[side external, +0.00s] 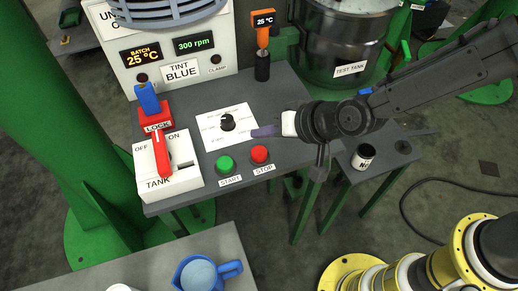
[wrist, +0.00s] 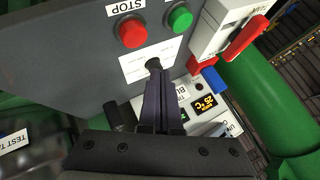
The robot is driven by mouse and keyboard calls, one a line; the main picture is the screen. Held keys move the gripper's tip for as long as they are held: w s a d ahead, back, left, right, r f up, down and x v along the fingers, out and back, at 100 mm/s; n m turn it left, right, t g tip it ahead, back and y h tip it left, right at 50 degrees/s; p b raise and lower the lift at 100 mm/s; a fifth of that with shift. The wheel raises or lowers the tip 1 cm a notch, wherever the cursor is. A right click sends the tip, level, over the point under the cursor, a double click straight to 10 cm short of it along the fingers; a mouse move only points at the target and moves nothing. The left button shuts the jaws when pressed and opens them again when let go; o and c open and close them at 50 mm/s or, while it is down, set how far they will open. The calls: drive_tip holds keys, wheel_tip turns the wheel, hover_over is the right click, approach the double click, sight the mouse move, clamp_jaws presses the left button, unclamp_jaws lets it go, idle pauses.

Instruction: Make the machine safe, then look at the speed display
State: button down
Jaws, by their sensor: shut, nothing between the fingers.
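My gripper (side external: 256,131) is shut and empty, its dark fingertips just right of the black dial knob (side external: 227,122). In the wrist view the fingertips (wrist: 156,78) overlap the knob (wrist: 153,64); the side view shows a small gap. The speed display (side external: 193,44) reads 300 rpm. The red stop button (side external: 260,154) and green start button (side external: 225,164) sit in front of the dial. The white tank switch box (side external: 172,182) has a red lever (side external: 161,157) between its OFF and ON marks; I cannot tell its setting. A blue-handled piece (side external: 148,99) stands on the red LOCK block (side external: 157,120).
The batch display (side external: 141,55) reads 25 °C, beside a TINT BLUE label (side external: 181,72). An orange probe (side external: 263,35) stands behind the dial. The test tank (side external: 345,50) is at back right. A small tin (side external: 363,157) and blue jug (side external: 200,275) stand off the panel.

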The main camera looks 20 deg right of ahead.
sight(257, 152)
drive_tip(key=shift+f, duration=1.9)
drive_tip(key=shift+f, duration=0.2)
idle(0.5)
drive_tip(key=shift+f, duration=0.2)
drive_tip(key=shift+s+f, duration=0.1)
drive_tip(key=shift+f, duration=0.9)
idle(1.2)
drive_tip(key=shift+r, duration=1.35)
drive_tip(key=shift+r, duration=2.55)
